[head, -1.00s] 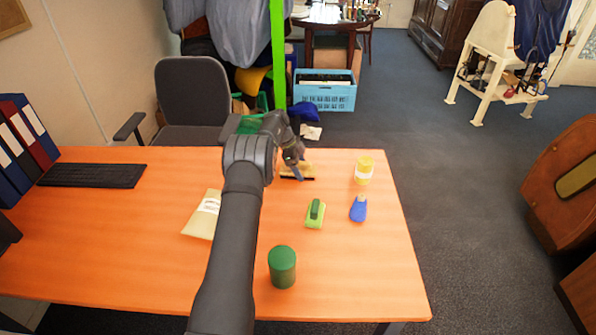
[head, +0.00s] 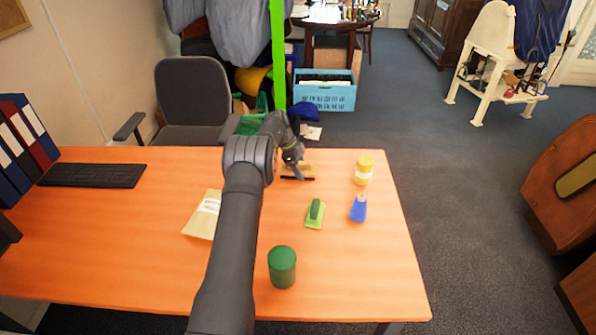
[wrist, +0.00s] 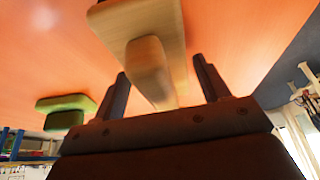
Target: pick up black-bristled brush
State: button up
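The black-bristled brush (head: 306,172) lies near the far edge of the orange table, with a pale wooden body and dark bristles below. In the head view my gripper (head: 297,170) is over it and hides part of it. In the wrist view the brush's wooden body (wrist: 118,17) and raised grip (wrist: 150,72) show close up. My gripper (wrist: 162,68) is open, with its two dark fingers on either side of the raised grip. A gap shows beside the grip, on the right finger's side. The bristles are hidden in the wrist view.
A green-handled lime brush (head: 315,213), a blue bottle (head: 358,210) and a yellow-white can (head: 364,171) are to the right. A green cylinder (head: 282,268) stands nearer. A beige packet (head: 203,215) lies left of my arm. The table's right front is clear.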

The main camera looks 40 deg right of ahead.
jog(key=c, duration=0.8)
jog(key=shift+r, duration=0.15)
